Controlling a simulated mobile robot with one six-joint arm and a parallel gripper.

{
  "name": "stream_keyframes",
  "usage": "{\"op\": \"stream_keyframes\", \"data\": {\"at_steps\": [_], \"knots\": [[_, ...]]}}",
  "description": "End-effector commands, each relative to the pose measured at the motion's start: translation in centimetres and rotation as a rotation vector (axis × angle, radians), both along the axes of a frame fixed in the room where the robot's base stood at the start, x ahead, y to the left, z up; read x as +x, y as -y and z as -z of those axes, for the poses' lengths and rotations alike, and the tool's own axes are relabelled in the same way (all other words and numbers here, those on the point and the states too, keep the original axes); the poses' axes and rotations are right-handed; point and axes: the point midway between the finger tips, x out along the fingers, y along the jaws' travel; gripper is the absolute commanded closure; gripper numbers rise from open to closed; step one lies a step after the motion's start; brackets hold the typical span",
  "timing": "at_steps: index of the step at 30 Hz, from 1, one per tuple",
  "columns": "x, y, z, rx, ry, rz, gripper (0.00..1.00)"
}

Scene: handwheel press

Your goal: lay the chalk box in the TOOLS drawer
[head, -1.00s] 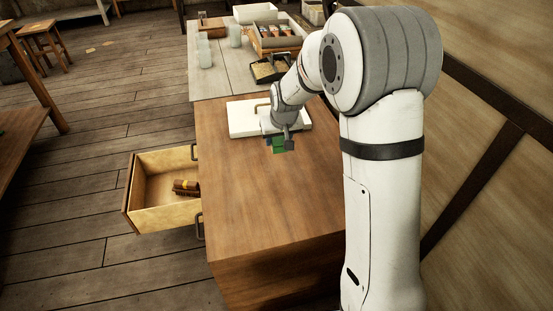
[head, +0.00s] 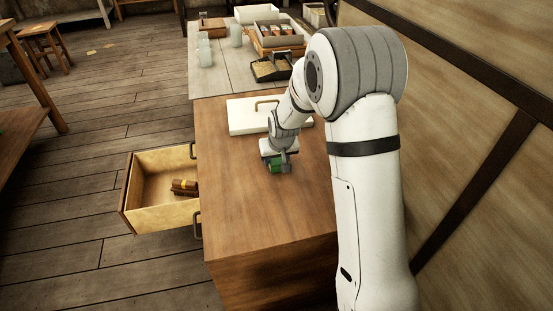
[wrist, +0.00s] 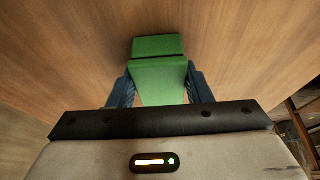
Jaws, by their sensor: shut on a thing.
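The chalk box is green (wrist: 158,70) and sits between the two blue fingers of my gripper (wrist: 160,90) in the wrist view. My gripper is shut on it. In the head view the green box (head: 276,166) shows small under my gripper (head: 281,166), over the wooden cabinet top; I cannot tell whether it touches the top. An open drawer (head: 160,214) sticks out on the cabinet's left side, left of and lower than my gripper. A brown brush-like thing (head: 185,187) lies in it, at its right end. No drawer label is readable.
A white lid-like board with a handle (head: 243,115) lies on the cabinet top (head: 245,215) behind my gripper. Beyond it stand a dark tray (head: 270,70), pale cups (head: 204,50) and boxes. The front of the top is clear. A wall is at right.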

Motion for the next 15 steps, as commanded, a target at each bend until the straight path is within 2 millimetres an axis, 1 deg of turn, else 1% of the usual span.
{"op": "stream_keyframes", "data": {"at_steps": [4, 7, 8, 15], "knots": [[0.03, 0.03, -0.11, 0.0, 0.001, 0.0, 0.84], [0.02, 0.05, 0.27, 0.001, 0.001, 0.001, 0.84], [0.01, 0.05, 0.27, 0.0, 0.0, 0.001, 0.54], [0.02, 0.08, 0.16, 0.0, 0.0, 0.001, 0.34]]}}
